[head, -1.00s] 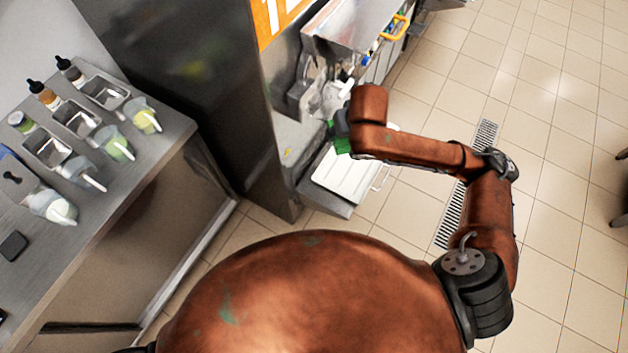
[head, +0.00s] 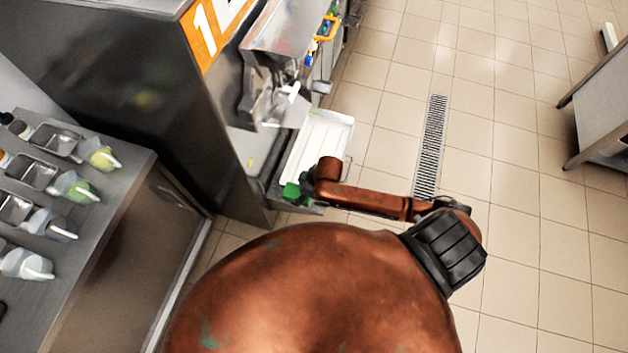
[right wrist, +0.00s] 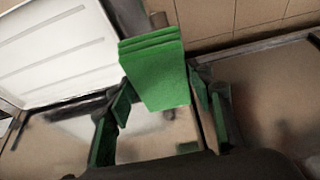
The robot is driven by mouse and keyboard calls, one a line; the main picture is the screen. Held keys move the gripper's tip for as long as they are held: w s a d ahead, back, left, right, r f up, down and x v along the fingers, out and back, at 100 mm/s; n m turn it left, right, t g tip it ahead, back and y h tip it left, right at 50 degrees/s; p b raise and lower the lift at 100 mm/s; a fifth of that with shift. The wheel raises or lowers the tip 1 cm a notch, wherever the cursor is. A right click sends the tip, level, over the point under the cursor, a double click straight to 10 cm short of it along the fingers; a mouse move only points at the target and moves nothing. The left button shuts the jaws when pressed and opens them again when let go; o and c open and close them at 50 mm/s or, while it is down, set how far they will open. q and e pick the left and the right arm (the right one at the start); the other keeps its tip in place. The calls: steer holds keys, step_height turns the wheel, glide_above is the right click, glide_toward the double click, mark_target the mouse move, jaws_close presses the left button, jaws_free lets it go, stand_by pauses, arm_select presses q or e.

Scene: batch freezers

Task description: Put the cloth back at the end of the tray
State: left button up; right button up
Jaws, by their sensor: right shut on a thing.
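The green folded cloth (head: 292,190) is at the near left end of the white tray (head: 322,135). In the right wrist view, the cloth (right wrist: 155,72) shows as a stack of folded layers between the fingers, beside the ribbed white tray (right wrist: 55,50). My right gripper (head: 303,186) is shut on the cloth, and my wrist partly hides it in the head view. In the right wrist view, the right gripper (right wrist: 160,115) shows green on both fingers. I cannot tell whether the cloth touches the surface below. My left gripper is not in view.
A tall dark freezer with an orange sign (head: 212,35) stands left of the tray. A steel counter (head: 110,205) with pans and cups is at left. The tiled floor right of the tray is open.

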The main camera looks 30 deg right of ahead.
steer(key=w+d+f+b, duration=0.1)
steer(key=w+d+f, duration=0.1)
steer(key=d+f, duration=0.1)
steer(key=w+d+f+b, duration=0.1)
steer(key=w+d+f, duration=0.2)
steer(key=d, duration=0.1)
steer(key=w+d+f, duration=0.2)
steer(key=d+f, duration=0.2)
steer(key=shift+w+f+b, duration=0.1)
steer(key=shift+w+b, duration=0.2)
steer(key=shift+b, duration=0.1)
steer(key=shift+d+f, duration=0.1)
steer(key=shift+f, duration=0.1)
steer(key=shift+w+d+f+b, duration=0.15)
steer(key=shift+f+b, duration=0.25)
steer(key=shift+f, duration=1.2)
steer(key=shift+f, duration=0.1)
steer(key=o, duration=1.1)
steer(key=shift+o, duration=0.2)
